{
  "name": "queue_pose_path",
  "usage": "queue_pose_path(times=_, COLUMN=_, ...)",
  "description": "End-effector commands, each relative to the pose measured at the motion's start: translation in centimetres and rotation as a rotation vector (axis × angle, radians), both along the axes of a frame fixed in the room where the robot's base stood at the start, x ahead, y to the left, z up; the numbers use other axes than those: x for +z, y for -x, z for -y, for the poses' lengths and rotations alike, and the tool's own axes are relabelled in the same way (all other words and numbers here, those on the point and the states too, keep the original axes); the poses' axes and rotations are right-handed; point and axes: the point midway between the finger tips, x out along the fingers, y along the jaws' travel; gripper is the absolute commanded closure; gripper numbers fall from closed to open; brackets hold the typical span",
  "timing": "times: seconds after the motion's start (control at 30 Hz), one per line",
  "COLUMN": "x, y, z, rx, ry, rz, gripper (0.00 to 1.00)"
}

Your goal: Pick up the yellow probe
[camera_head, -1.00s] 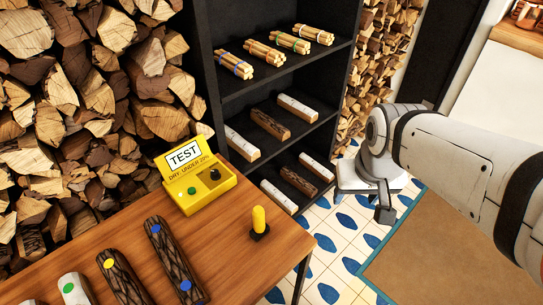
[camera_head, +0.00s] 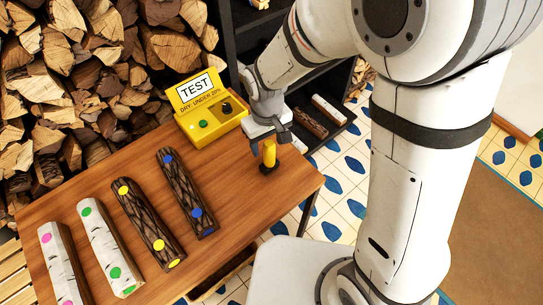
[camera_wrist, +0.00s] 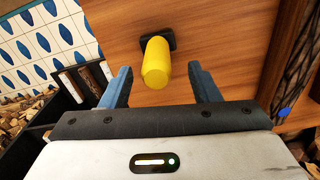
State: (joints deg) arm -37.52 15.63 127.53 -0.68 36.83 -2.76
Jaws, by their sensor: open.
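The yellow probe (camera_head: 269,154) stands upright in a small black base (camera_head: 269,167) near the right edge of the wooden table. In the wrist view the yellow probe (camera_wrist: 157,62) shows between my two blue fingers, a little beyond their tips. My gripper (camera_head: 268,136) is open just above and behind the probe in the head view, and its fingers (camera_wrist: 160,72) stand apart on either side of the probe without visible contact. The yellow test box (camera_head: 210,112) with a "TEST" sign sits behind it to the left.
Several logs with coloured dots lie on the wooden table (camera_head: 140,152), including a dark log with blue dots (camera_head: 184,190) left of the probe. A dark shelf (camera_head: 228,45) and stacked firewood (camera_head: 100,60) stand behind. The tabletop between log and probe is clear.

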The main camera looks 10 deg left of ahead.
Motion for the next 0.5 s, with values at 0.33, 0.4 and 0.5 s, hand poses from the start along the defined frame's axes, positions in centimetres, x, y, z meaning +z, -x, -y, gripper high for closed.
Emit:
queue_pose_path(times=0.33, x=-4.5, y=0.0, z=0.4, rx=-0.002, ry=0.003, rz=-0.004, gripper=0.44)
queue_pose_path(times=0.4, x=-5.1, y=-0.1, z=0.4, rx=-0.002, ry=0.001, rz=-0.002, gripper=0.44)
queue_pose_path(times=0.5, x=-5.6, y=-0.1, z=0.4, rx=-0.002, ry=0.0, rz=0.0, gripper=0.44)
